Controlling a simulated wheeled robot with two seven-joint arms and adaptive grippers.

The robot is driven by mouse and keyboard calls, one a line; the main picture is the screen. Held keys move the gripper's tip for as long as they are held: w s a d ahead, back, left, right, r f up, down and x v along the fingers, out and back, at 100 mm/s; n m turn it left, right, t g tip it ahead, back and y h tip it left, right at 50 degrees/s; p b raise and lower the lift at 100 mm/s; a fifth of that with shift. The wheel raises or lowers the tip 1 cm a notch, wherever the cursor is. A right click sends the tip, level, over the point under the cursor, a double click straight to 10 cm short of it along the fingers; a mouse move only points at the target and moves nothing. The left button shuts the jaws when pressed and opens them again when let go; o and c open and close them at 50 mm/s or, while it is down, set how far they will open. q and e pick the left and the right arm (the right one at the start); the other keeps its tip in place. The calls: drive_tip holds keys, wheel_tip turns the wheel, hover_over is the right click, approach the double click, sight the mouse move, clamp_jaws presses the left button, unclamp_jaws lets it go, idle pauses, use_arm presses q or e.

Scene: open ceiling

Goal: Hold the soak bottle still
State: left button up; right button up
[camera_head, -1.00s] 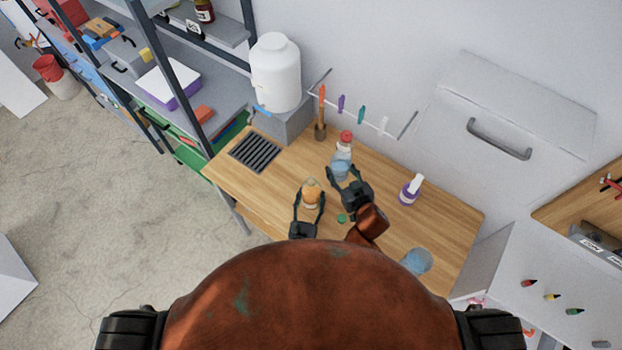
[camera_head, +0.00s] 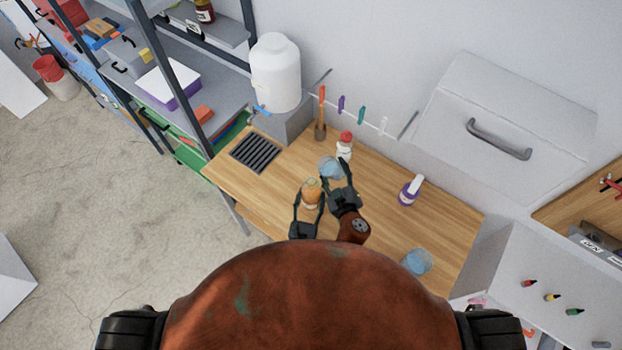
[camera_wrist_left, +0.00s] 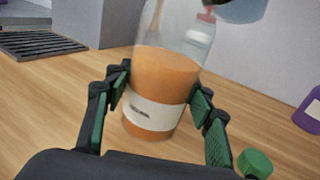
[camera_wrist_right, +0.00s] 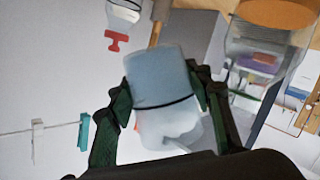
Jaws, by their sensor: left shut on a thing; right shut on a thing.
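The soak bottle (camera_head: 311,191) stands upright on the wooden bench, a clear bottle with orange contents and a pale label. In the left wrist view the bottle (camera_wrist_left: 160,85) sits between the fingers of my left gripper (camera_wrist_left: 160,100), its top open. My left gripper (camera_head: 308,207) is shut on it from the near side. My right gripper (camera_head: 337,183) is shut on a clear cup with blue liquid (camera_head: 331,167), up and right of the bottle. In the right wrist view the cup (camera_wrist_right: 163,95) looks tilted. A green cap (camera_wrist_left: 255,163) lies right of the bottle.
A red-capped bottle (camera_head: 345,146) stands just behind the cup. A drain grate (camera_head: 256,151) and a white tank (camera_head: 275,72) are at the left.

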sight(330, 157)
drive_tip(key=shift+s+a+r+n, duration=0.1)
drive_tip(key=shift+a+r+n, duration=0.2)
drive_tip(key=shift+n, duration=0.1)
drive_tip(key=shift+a+r, duration=0.1)
drive_tip(key=shift+s+a+r+n+t+h, duration=0.1)
drive_tip(key=shift+r+n+t+h, duration=0.35)
drive_tip(key=shift+n, duration=0.35)
idle(0.4)
drive_tip(key=shift+r+n+t, duration=1.05)
drive_tip(key=shift+r+n, duration=0.5)
drive_tip(key=shift+n, duration=0.65)
drive_tip(key=shift+c, duration=0.2)
idle(1.4)
drive_tip(key=shift+s+a+r+n+t, duration=0.2)
drive_tip(key=shift+r+n, duration=0.25)
drive_tip(key=shift+n, duration=0.3)
drive_tip(key=shift+s+a+r+n+t, duration=0.1)
drive_tip(key=shift+a+r+n+t, duration=0.2)
drive_tip(key=shift+n, duration=0.45)
idle(1.0)
